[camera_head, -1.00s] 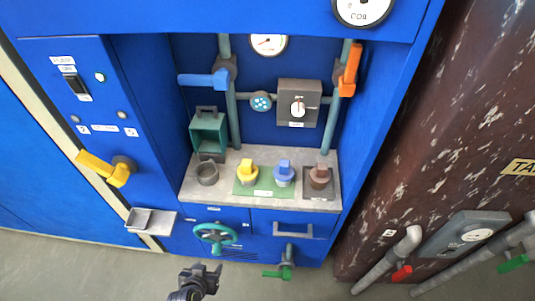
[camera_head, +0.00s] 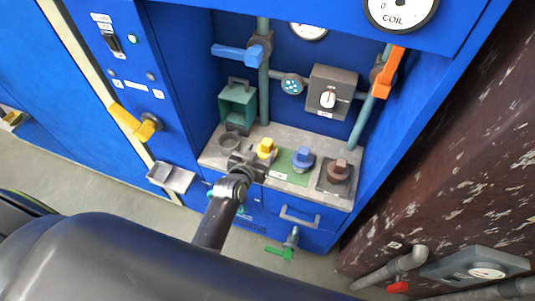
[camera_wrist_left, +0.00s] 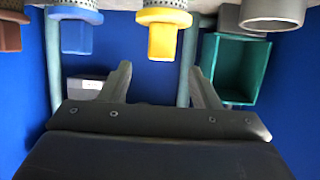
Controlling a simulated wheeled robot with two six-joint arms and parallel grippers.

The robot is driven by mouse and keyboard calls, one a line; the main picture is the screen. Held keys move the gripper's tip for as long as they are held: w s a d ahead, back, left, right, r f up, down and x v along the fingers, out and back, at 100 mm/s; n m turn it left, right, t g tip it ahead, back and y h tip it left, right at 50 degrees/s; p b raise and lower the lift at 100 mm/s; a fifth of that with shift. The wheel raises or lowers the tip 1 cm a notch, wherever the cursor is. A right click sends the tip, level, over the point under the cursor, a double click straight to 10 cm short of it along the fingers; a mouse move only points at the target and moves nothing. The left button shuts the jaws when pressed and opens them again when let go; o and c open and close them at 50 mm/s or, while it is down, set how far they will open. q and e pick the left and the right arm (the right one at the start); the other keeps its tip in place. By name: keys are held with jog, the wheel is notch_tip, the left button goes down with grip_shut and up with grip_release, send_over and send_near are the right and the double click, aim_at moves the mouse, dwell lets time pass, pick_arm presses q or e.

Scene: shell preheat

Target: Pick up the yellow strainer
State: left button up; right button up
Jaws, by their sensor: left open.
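The yellow strainer (camera_head: 266,148) stands on the grey shelf (camera_head: 216,155) of the blue cabinet, on the left part of a green mat (camera_head: 300,178). In the left wrist view the yellow strainer (camera_wrist_left: 163,42) shows at the top, with its yellow block pointing down the picture between the lines of the two fingers. My left gripper (camera_head: 247,158) is at the shelf's front edge, just left of the strainer. Its fingers are open and apart (camera_wrist_left: 163,85), with nothing between them. The strainer's lower part is partly hidden by the gripper. My right gripper is not in view.
A blue strainer (camera_head: 302,158) and a brown one (camera_head: 339,170) stand to the right. A grey cup (camera_head: 230,140) and a green open box (camera_head: 238,104) stand to the left. Pipes (camera_head: 264,95) rise behind. A drawer handle (camera_head: 299,216) lies below the shelf.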

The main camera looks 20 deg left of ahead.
aim_at(269, 140)
pick_arm(q)
jog(key=b+x, duration=0.1)
jog(key=x, duration=0.2)
jog(key=shift+w+f+b, duration=0.15)
jog(key=shift+w+b, duration=0.05)
jog(key=shift+b, duration=0.1)
jog(key=b+x, duration=0.3)
jog(key=b, duration=0.1)
jog(key=shift+w+f, duration=0.3)
jog(key=shift+w, duration=0.05)
jog(key=shift+w+f+b, duration=0.1)
jog(key=shift+w+b, duration=0.35)
jog(key=shift+w, duration=0.2)
